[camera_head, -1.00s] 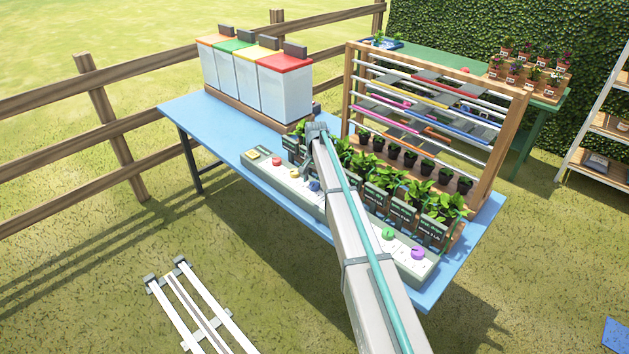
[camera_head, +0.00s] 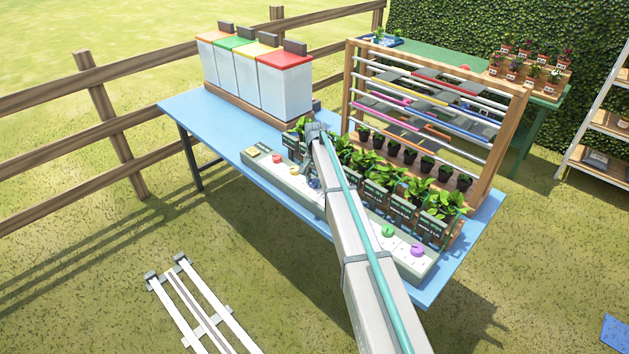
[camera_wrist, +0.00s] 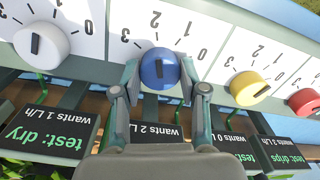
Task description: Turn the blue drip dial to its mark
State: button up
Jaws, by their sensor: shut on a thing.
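The blue drip dial (camera_wrist: 158,66) sits on a white scale panel in the wrist view, with a dark pointer line on its face. My gripper (camera_wrist: 160,84) is shut on the dial, one finger on each side of it. Printed numbers lie around the dial, 3 to its left and 2 and 1 above it. The card below it (camera_wrist: 155,132) reads "wants 2 L/h". The pointer stands near upright in the picture. In the head view the blue dial (camera_head: 314,183) shows only in part beside my gripper, and my arm covers much of the panel.
A white dial (camera_wrist: 41,42) is to the left in the wrist view; yellow (camera_wrist: 249,88) and red (camera_wrist: 304,102) dials are to the right. In the head view, potted plants (camera_head: 405,190) stand close behind the dial strip (camera_head: 262,165) on the blue table (camera_head: 190,112).

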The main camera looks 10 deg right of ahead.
aim_at(315, 181)
jog(key=n+b, duration=0.2)
jog(key=n, duration=0.1)
jog(key=shift+f, duration=0.15)
jog(key=n+b, duration=0.2)
jog(key=n, duration=0.2)
jog(key=shift+n, duration=0.4)
dwell(0.4)
jog(key=o, duration=1.1)
jog(key=shift+o, duration=0.2)
jog(key=shift+r, duration=0.2)
notch_tip(315, 181, up, 12)
jog(key=shift+d, duration=0.15)
jog(key=shift+r, duration=0.1)
